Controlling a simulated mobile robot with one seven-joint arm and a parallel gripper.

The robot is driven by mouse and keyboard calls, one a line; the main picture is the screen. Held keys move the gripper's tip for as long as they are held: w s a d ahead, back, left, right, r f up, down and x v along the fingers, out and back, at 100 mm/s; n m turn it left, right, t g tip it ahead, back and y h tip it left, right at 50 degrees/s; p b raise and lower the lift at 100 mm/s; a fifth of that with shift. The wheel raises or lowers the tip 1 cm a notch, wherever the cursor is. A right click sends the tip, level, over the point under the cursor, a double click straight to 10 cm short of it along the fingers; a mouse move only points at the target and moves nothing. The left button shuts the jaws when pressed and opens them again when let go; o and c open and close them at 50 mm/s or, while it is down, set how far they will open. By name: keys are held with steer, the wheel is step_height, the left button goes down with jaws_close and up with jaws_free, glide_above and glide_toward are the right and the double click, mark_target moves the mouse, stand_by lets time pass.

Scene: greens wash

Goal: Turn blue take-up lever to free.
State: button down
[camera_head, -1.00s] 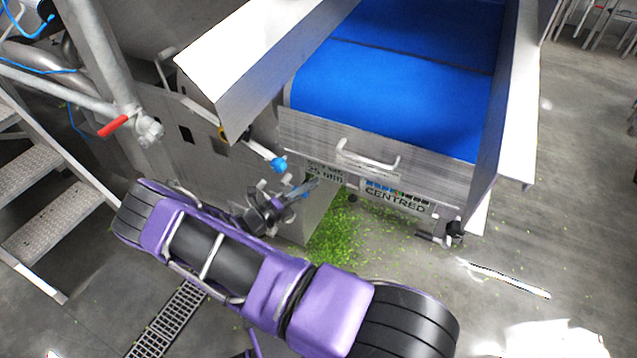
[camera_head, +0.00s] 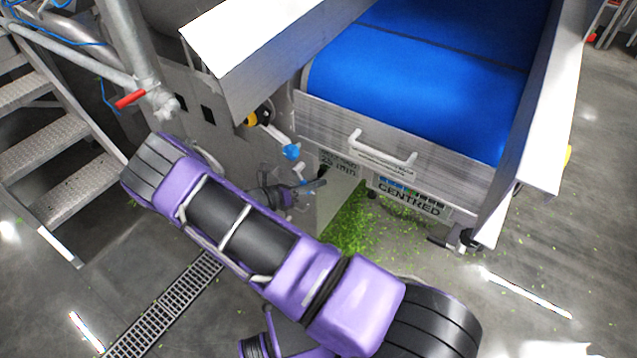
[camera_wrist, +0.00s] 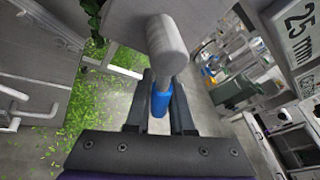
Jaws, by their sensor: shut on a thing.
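My gripper (camera_wrist: 157,108) is shut on a blue grip (camera_wrist: 160,100), the blue take-up lever as it appears in the wrist view. The grip sits between the two dark fingers. A thick grey cylinder (camera_wrist: 166,40) stands just beyond it, in line with it. In the head view my gripper (camera_head: 308,187) is low at the machine's side, below the conveyor's left front corner, and its fingers partly hide the lever. A second blue knob (camera_head: 291,152) sits above my gripper on a pale arm from a yellow and black hub (camera_head: 256,118), apart from my fingers.
The blue conveyor belt (camera_head: 430,85) has a front panel with a white handle (camera_head: 382,150) and a "CENTRED" sign (camera_head: 409,199). Green scraps (camera_head: 362,228) litter the floor below. Metal steps (camera_head: 60,136) and a red-handled valve (camera_head: 130,99) are at left. Open floor lies at right.

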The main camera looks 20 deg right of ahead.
mark_target(304, 181)
steer(key=shift+w+a+f+m+t+y+b, duration=0.3)
steer(key=shift+w+a+m+t+y, duration=0.3)
steer(key=shift+m, duration=0.5)
steer(key=shift+w+a+f+m+t+y+b, duration=0.15)
steer(key=shift+w+a+f+m+t+y, duration=0.25)
steer(key=shift+w+m+y, duration=0.55)
steer(key=shift+s+a+m, duration=0.1)
steer(key=shift+s+m, duration=0.05)
steer(key=shift+m, duration=0.1)
steer(key=c, duration=0.8)
jaws_free()
steer(key=p+v, duration=0.1)
steer(key=v, duration=1.6)
steer(key=shift+a, duration=0.3)
